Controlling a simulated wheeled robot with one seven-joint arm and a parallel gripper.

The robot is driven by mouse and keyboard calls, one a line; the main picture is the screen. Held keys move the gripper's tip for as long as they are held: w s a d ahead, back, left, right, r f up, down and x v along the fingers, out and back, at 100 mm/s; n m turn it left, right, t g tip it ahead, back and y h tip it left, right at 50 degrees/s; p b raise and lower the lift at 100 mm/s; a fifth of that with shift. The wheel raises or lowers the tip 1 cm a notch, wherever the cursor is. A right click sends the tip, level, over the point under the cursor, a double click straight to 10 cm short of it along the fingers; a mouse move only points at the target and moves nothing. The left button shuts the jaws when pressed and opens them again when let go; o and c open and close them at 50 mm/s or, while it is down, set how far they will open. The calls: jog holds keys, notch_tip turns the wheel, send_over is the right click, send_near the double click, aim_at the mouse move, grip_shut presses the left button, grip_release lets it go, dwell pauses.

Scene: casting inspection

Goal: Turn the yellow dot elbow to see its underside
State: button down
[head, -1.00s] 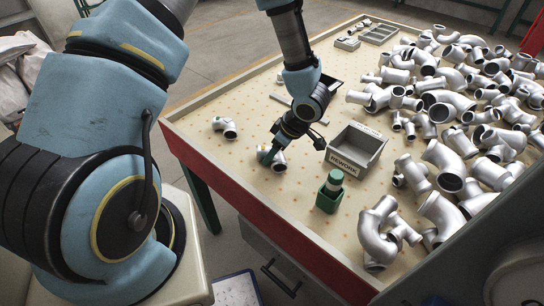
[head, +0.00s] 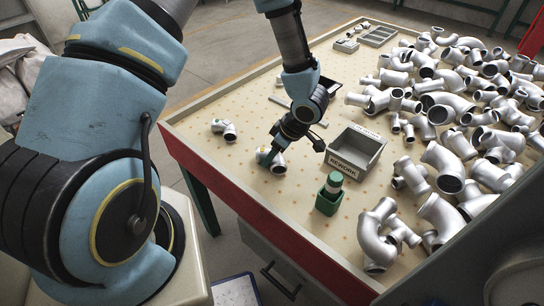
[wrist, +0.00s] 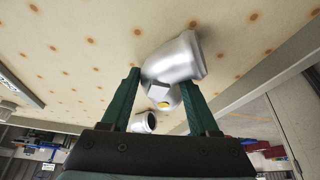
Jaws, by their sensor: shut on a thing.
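The yellow dot elbow (wrist: 178,58) is a silver pipe elbow. In the wrist view it sits between the green fingers of my gripper (wrist: 162,80), which is shut on it. Its yellow dot (wrist: 163,104) and a pale square patch show on the end facing the camera. In the head view the elbow (head: 278,165) is at or close to the dotted table top, with my gripper (head: 267,156) over its left part. I cannot tell whether it touches the table. The face turned away from the wrist camera is hidden.
A second silver elbow (head: 224,129) lies to the left. A grey REWORK tray (head: 375,155) and a green holder (head: 329,199) with a green-and-white item stand to the right. Many silver fittings (head: 445,105) crowd the table's right side. The table's front edge (head: 230,185) is close.

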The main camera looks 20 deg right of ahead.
notch_tip(320, 180, up, 10)
jog(key=shift+w+f, duration=0.1)
jog(key=w+a+m, duration=0.1)
jog(key=w+a, duration=0.2)
jog(key=w, duration=0.2)
jog(key=w+a+m, duration=0.1)
jog(key=w+a, duration=0.3)
jog(key=w, duration=0.1)
jog(key=w+a+m+h, duration=0.1)
jog(key=w+a, duration=0.2)
jog(key=w, duration=0.2)
jog(key=shift+w+a+f+m+t, duration=0.25)
jog(key=shift+w+a+m+t, duration=0.05)
jog(key=shift+w+a+t, duration=0.1)
jog(key=a+f+m+h, duration=0.1)
jog(key=a+m, duration=0.1)
jog(key=a, duration=0.7)
jog(key=a+f+m+h, duration=0.1)
jog(key=a+m, duration=0.1)
jog(key=a, duration=0.7)
jog(key=shift+a+f, duration=0.2)
jog(key=shift+f, duration=0.05)
jog(key=c, duration=0.7)
grip_release()
grip_shut()
